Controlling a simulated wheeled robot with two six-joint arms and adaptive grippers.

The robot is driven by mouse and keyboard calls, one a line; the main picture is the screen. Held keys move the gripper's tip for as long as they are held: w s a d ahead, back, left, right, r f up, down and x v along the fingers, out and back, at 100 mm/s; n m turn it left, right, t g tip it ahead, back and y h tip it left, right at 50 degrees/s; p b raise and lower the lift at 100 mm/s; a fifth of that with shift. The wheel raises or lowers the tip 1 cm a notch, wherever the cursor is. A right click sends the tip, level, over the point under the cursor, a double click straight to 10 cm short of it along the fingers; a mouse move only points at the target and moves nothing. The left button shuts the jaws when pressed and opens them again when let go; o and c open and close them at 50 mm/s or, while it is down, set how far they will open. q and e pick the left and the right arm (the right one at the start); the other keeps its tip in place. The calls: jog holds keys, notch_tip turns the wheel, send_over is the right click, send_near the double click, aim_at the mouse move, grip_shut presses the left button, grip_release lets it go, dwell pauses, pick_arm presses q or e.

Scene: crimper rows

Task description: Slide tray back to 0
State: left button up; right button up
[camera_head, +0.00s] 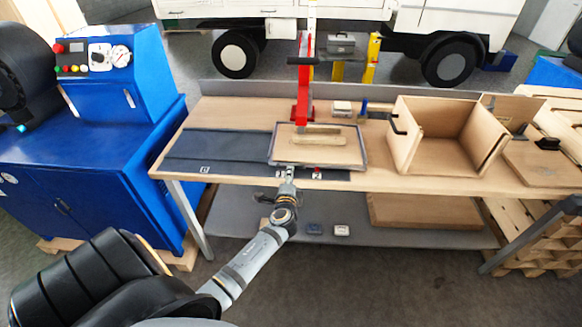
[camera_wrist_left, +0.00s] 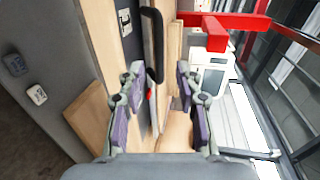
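The tray (camera_head: 345,157), wood-coloured with a dark grey rim, lies at the right part of a dark track (camera_head: 215,148) on the workbench. A light wooden piece (camera_head: 318,136) lies in it. A white label that looks like 0 (camera_head: 205,170) sits at the track's front left, away from the tray. My left gripper (camera_head: 290,170) is at the tray's front edge. In the left wrist view its fingers (camera_wrist_left: 160,112) are apart, with an edge strip and wood showing between them; I cannot tell whether they touch. My right gripper is not in view.
A red press (camera_head: 303,95) stands behind the tray. An open wooden box (camera_head: 432,155) stands to the right on the workbench (camera_head: 375,180). A blue machine cabinet (camera_head: 90,150) is left of the bench. The track left of the tray is clear.

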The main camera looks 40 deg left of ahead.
pick_arm(q)
jog(key=x, duration=0.7)
jog(key=shift+d, duration=0.1)
grip_shut()
